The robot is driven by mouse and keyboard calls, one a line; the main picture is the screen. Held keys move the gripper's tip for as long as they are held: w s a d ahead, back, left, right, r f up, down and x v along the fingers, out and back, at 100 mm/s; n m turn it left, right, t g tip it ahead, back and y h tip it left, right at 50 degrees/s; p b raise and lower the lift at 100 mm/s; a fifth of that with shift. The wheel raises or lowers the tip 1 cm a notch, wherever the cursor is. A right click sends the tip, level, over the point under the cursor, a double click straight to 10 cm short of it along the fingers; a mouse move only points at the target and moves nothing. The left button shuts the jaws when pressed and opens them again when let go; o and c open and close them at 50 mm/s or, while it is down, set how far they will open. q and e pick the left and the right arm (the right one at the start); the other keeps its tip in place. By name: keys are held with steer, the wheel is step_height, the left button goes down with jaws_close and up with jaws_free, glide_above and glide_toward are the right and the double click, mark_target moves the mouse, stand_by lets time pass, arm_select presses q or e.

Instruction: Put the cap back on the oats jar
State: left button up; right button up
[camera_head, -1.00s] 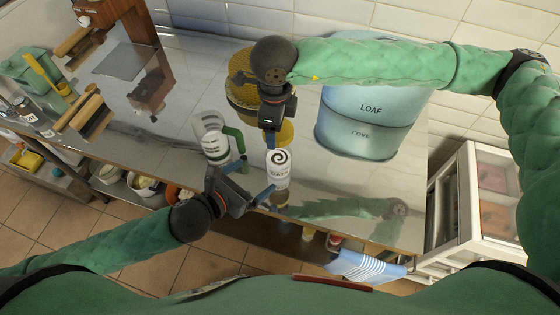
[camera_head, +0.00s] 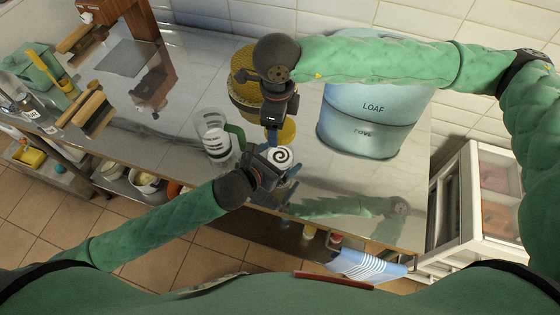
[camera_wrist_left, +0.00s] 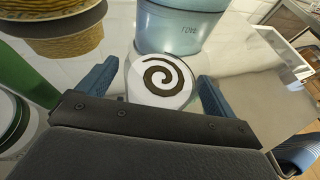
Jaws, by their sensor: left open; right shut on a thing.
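The oats jar (camera_head: 281,157), white with a dark spiral, stands on the counter near its front edge. It also shows in the left wrist view (camera_wrist_left: 160,78). My left gripper (camera_head: 277,167) is open, with its blue fingers on either side of the jar; narrow gaps show in the left wrist view. My right gripper (camera_head: 273,137) points down just above and behind the jar. It is shut on a yellow round piece, which appears to be the cap (camera_head: 288,131), held off the jar. The lower part of the jar is hidden by my left gripper.
A glass jug (camera_head: 213,138) with a green handle stands close left of the jar. A wicker container (camera_head: 241,68) stands behind my right gripper, and a blue LOAF tin (camera_head: 372,105) at the back right. The glossy counter (camera_head: 345,185) is clear to the right.

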arm_select(q)
steer(key=shift+w+d+f, duration=0.2)
steer(key=shift+w, duration=0.05)
steer(key=c, duration=1.5)
steer(key=shift+o, duration=0.2)
arm_select(e)
steer(key=shift+f, duration=2.5)
steer(key=shift+f, duration=0.9)
steer(key=shift+f, duration=0.25)
